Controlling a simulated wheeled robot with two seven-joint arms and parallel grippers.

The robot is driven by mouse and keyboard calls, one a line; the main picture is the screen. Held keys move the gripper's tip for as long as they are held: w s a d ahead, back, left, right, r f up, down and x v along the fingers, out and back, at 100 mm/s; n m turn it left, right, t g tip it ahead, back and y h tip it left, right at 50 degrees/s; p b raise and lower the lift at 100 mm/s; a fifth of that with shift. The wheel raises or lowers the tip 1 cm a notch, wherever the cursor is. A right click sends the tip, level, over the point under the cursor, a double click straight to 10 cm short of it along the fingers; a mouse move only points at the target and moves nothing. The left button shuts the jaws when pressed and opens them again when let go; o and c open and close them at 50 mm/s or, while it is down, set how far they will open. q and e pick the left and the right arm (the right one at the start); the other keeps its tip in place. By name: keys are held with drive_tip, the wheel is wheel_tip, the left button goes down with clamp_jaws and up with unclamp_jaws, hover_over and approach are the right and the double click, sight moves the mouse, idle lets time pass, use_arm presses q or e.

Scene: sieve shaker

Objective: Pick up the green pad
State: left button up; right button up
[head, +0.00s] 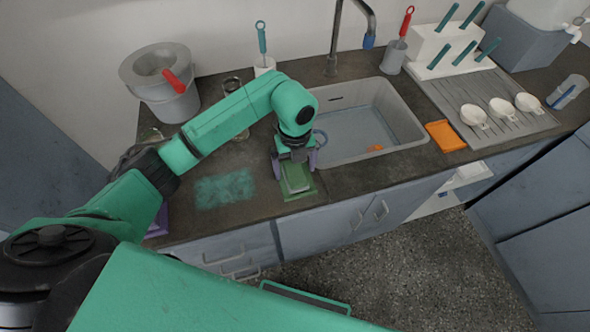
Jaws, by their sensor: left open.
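The green pad (297,179) is a small pale grey-green block on a flat darker green mat (303,195) near the counter's front edge, left of the sink. My left gripper (296,169) points down over it. Its purple fingers are apart, one on each side of the pad's back part. I cannot tell whether they touch the pad. The gripper's wrist hides part of the pad's far end. My right gripper is not in view.
A teal smear (225,188) lies on the counter to the left. The sink (340,158) is close on the right, with an orange sponge (445,135) beyond it. A grey bucket (172,102) and a glass jar (233,88) stand behind my left arm.

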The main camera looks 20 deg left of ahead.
use_arm(q)
drive_tip(key=shift+s+f, duration=0.1)
drive_tip(key=shift+f, duration=0.95)
drive_tip(key=c, duration=1.4)
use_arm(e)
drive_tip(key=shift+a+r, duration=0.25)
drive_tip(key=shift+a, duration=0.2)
use_arm(q)
drive_tip(key=shift+r, duration=0.35)
wheel_tip(320, 180, up, 11)
drive_tip(key=b, duration=0.2)
wheel_tip(320, 180, up, 8)
drive_tip(key=p, duration=0.1)
hover_over(295, 171)
drive_tip(key=shift+r, duration=0.2)
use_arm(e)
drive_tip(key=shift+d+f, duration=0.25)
